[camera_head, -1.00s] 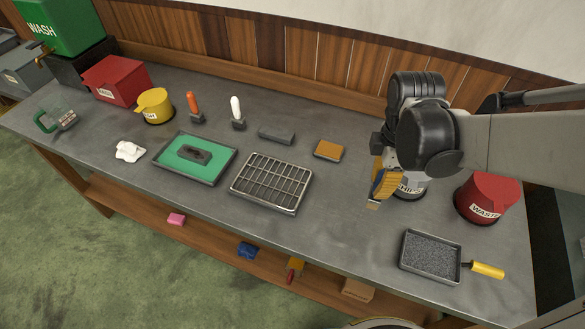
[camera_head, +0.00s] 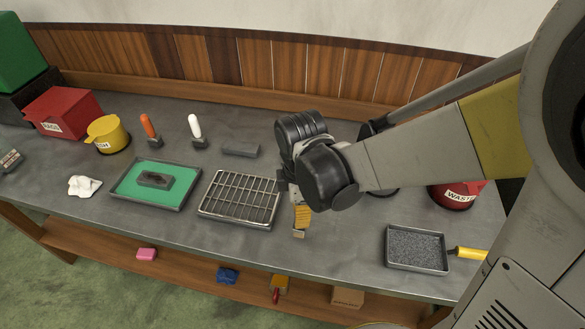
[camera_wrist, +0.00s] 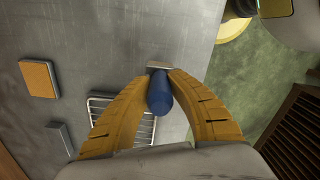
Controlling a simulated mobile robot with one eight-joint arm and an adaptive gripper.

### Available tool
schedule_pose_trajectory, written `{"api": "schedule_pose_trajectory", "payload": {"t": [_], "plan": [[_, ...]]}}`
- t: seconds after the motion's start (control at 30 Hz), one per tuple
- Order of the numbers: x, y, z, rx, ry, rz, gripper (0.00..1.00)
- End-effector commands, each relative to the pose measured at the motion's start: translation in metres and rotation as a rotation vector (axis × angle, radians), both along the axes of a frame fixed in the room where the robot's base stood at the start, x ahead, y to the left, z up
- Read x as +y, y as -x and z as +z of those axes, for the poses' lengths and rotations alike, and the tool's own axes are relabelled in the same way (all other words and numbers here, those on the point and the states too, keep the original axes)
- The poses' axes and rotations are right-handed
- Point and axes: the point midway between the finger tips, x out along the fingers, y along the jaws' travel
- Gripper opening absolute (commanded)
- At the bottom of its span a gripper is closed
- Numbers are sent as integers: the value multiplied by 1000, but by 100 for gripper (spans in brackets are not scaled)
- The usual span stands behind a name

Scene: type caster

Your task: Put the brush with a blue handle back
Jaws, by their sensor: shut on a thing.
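My gripper (camera_head: 302,217) hangs over the workbench (camera_head: 335,245), just right of the wire rack (camera_head: 240,198). In the wrist view its two yellow fingers (camera_wrist: 160,90) are closed around the blue handle of the brush (camera_wrist: 160,96). A pale flat end of the brush shows past the fingertips. In the head view only a small tan end (camera_head: 299,233) shows below the fingers; the handle is hidden there. The rack also shows in the wrist view (camera_wrist: 142,126), below the fingers.
A grit tray with a yellow handle (camera_head: 417,248) and a red waste bin (camera_head: 455,196) stand to the right. A green mat tray (camera_head: 150,198) lies left of the rack. An orange-tan block (camera_wrist: 38,78) is on the bench. The lower shelf holds a yellow-and-red brush (camera_head: 279,286) and blocks.

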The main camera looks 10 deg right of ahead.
Motion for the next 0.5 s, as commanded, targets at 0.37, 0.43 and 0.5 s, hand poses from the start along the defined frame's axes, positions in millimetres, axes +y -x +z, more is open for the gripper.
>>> {"api": "schedule_pose_trajectory", "payload": {"t": [0.37,0.43,0.5], "plan": [[0,0,-22,0,0,0,0],[0,0,-24,0,0,0,0],[0,0,-26,0,0,0,23]]}}
